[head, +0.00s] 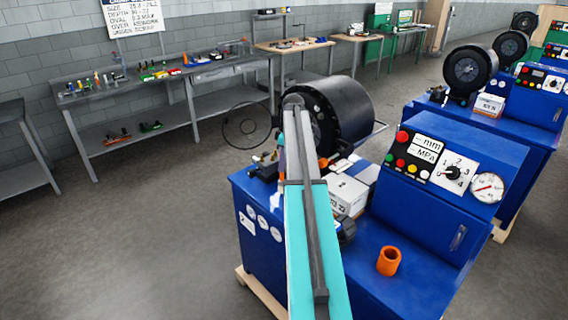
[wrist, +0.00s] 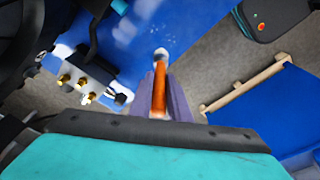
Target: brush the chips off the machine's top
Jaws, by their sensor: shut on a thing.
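The blue machine top (wrist: 100,20) shows in the wrist view with whitish patches, which look like the chips (wrist: 125,31), near its upper middle and left. The brush (wrist: 159,85) has an orange handle and a pale tip. I cannot tell whether the tip touches the surface. In the head view my arm hides much of the machine's top (head: 250,187), and only a bit of orange shows beside the arm.
A metal block with brass fittings (wrist: 85,80) sits left of the brush. In the head view the black crimper drum (head: 345,110), a white box (head: 345,195) and an orange cup (head: 388,261) stand around the arm. The control panel (head: 440,165) rises at right. Floor is open at left.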

